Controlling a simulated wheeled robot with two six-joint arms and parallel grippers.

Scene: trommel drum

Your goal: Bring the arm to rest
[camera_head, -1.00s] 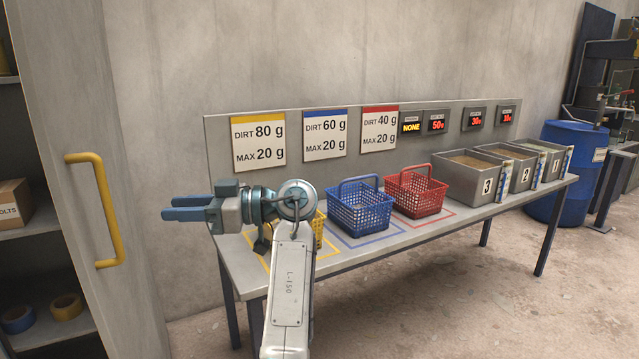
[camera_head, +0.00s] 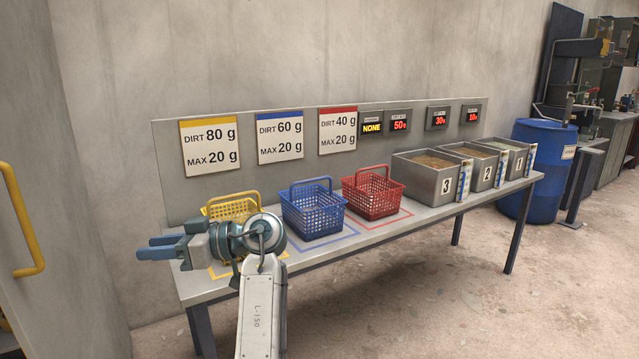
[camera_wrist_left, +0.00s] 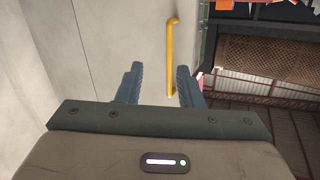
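My left arm comes up from the bottom of the head view, bent at the wrist. Its left gripper (camera_head: 160,248) points left, beside the left end of the bench. In the left wrist view the two blue fingers (camera_wrist_left: 160,82) stand apart with nothing held between them. The wrist hides part of the yellow basket (camera_head: 233,208). From this view I cannot tell whether it touches the basket. My right gripper is not in view.
The bench (camera_head: 415,222) carries a blue basket (camera_head: 314,214), a red basket (camera_head: 372,194) and several dirt bins (camera_head: 428,180). A blue barrel (camera_head: 540,170) stands at right. A yellow handle (camera_head: 32,220) is at left, also in the wrist view (camera_wrist_left: 170,55). Floor in front is clear.

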